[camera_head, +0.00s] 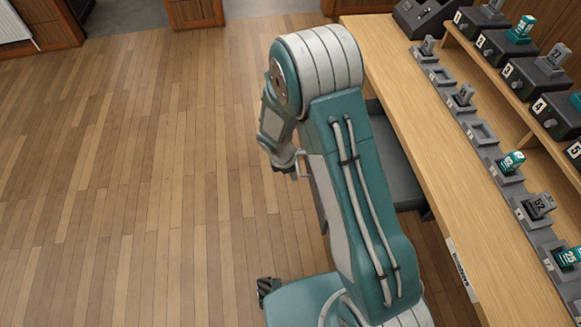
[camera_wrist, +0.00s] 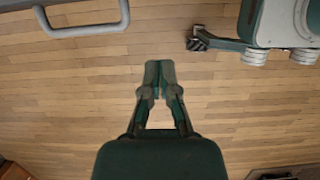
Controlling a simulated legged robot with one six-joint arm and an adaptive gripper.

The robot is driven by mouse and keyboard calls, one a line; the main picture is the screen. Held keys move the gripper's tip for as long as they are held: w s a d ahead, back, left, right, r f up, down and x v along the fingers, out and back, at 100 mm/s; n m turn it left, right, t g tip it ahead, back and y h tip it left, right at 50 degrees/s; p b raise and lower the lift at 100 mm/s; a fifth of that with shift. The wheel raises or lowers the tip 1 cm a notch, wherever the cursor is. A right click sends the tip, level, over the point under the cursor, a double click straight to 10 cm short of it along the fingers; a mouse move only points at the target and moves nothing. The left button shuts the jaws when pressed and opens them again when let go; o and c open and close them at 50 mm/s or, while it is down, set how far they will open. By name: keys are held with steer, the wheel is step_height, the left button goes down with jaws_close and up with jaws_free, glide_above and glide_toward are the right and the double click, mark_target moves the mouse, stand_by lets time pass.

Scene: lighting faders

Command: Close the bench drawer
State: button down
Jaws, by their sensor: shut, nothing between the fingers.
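The bench drawer (camera_head: 402,178) is grey and stands out from under the left edge of the wooden bench, partly hidden behind my arm. In the wrist view, a grey bar handle (camera_wrist: 84,31) shows at the top left, on the edge of a pale front. My gripper (camera_wrist: 160,66) is shut and empty, with its fingertips together over the floor. In the wrist view it is apart from the handle, which lies up and to the left of the fingertips.
The wooden bench (camera_head: 408,95) runs along the right, with a row of grey fader slots and a shelf of numbered black boxes (camera_head: 500,43). Plank floor (camera_head: 130,170) is clear to the left. Wooden cabinets (camera_head: 194,12) stand at the back.

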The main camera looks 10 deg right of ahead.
steer(key=shift+d+f, duration=0.5)
steer(key=shift+d, duration=0.3)
steer(key=shift+d+f, duration=0.55)
steer(key=shift+d, duration=0.25)
steer(key=shift+d+f, duration=0.5)
steer(key=shift+d, duration=0.3)
steer(key=d, duration=2.8)
steer(key=shift+d, duration=0.35)
